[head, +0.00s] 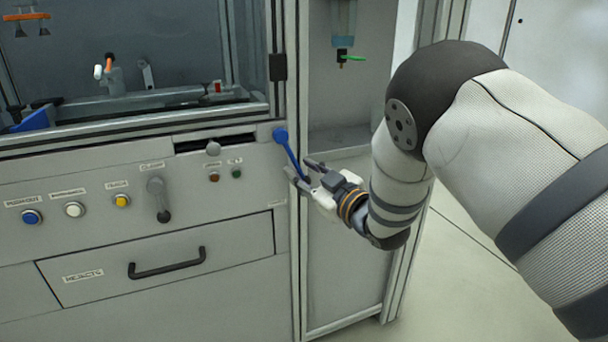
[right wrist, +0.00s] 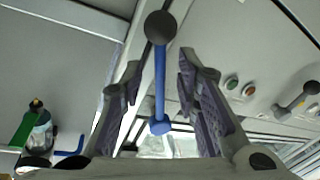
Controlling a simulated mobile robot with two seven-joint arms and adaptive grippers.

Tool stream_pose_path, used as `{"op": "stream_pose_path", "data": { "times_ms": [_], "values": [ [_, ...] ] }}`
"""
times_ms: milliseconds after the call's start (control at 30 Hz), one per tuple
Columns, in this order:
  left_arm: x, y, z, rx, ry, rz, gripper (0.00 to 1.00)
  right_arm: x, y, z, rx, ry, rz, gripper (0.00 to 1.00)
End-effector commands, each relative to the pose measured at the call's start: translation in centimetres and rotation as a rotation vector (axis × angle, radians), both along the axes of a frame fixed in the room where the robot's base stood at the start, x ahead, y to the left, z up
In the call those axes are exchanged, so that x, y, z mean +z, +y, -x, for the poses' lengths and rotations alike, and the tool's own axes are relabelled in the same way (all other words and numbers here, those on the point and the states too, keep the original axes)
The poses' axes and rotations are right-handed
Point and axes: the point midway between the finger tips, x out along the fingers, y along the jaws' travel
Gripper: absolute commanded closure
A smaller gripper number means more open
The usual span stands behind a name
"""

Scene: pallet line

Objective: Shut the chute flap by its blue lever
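The blue lever (head: 289,153) is mounted at the right end of the grey machine front and slants down to the right from its round blue pivot. In the right wrist view the lever (right wrist: 160,85) has a blue rod and a dark round knob. My right gripper (head: 299,168) is at the lever's lower end. In the wrist view its fingers (right wrist: 160,68) are open, one on each side of the rod, with gaps showing. The knob lies beyond the fingertips in that view. I cannot clearly make out the chute flap. My left gripper is not in view.
A rejects drawer (head: 167,262) is below. A bottle with a green valve (head: 343,45) hangs in the bay beside the frame post.

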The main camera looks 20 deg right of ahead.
Motion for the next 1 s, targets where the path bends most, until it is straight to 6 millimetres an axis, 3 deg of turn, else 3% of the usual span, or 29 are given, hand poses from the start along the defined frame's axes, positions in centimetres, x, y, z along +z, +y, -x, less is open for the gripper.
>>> {"op": "stream_pose_path", "data": {
  "times_ms": [267, 400, 767, 1000],
  "values": [
    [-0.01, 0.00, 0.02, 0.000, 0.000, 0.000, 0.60, -0.01, 0.09, -0.27, 0.000, 0.001, -0.001, 0.71],
    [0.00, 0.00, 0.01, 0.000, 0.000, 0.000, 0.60, -0.02, 0.09, -0.25, 0.000, 0.001, -0.001, 1.00],
    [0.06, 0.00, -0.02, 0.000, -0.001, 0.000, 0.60, -0.10, 0.18, -0.21, 0.000, 0.003, -0.016, 1.00],
    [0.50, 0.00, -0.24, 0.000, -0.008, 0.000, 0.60, -0.46, 1.02, -0.17, -0.001, 0.007, -0.124, 1.00]
  ]
}}
